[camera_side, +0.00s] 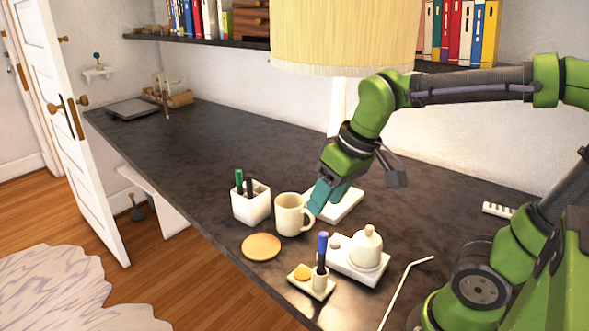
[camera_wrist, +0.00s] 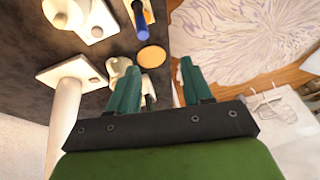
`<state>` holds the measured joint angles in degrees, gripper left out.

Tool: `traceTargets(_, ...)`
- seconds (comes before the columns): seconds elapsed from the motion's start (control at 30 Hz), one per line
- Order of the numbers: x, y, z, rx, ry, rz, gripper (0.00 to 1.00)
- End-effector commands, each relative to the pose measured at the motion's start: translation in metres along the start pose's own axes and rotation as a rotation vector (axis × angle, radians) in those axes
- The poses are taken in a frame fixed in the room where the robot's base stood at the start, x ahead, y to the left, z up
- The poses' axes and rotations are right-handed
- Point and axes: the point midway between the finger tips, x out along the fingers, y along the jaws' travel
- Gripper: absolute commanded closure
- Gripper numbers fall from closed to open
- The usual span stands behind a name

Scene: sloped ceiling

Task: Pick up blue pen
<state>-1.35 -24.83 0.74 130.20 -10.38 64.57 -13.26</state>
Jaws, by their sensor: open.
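The blue pen (camera_side: 322,246) stands upright in a small holder on a little tray (camera_side: 308,286) near the desk's front edge. In the wrist view the blue pen (camera_wrist: 142,22) shows at the top, beyond the fingers and a little left of the gap between them. My gripper (camera_side: 318,198) is beside the cream mug (camera_side: 289,214), behind and to the left of the pen in the side view. I cannot tell whether a finger touches the mug.
A white pen cup (camera_side: 251,206) with a green pen stands left of the mug. A round tan coaster (camera_side: 261,247) lies in front. A white tray with a lidded pot (camera_side: 366,249) is right of the pen. A lamp (camera_side: 345,50) stands behind. The desk's left part is largely clear.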

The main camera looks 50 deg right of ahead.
Motion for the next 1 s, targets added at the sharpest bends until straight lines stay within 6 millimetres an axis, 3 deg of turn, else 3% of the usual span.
traceTargets(0.2,-0.004,0.007,-0.020,-0.411,-0.290,0.070,0.50)
traceTargets(0.33,-0.015,0.009,-0.018,-0.524,-0.345,0.062,0.50)
traceTargets(0.43,-0.011,0.010,-0.012,-0.557,-0.364,0.050,0.50)
traceTargets(1.0,0.087,0.024,0.021,-0.559,-0.362,0.048,0.50)
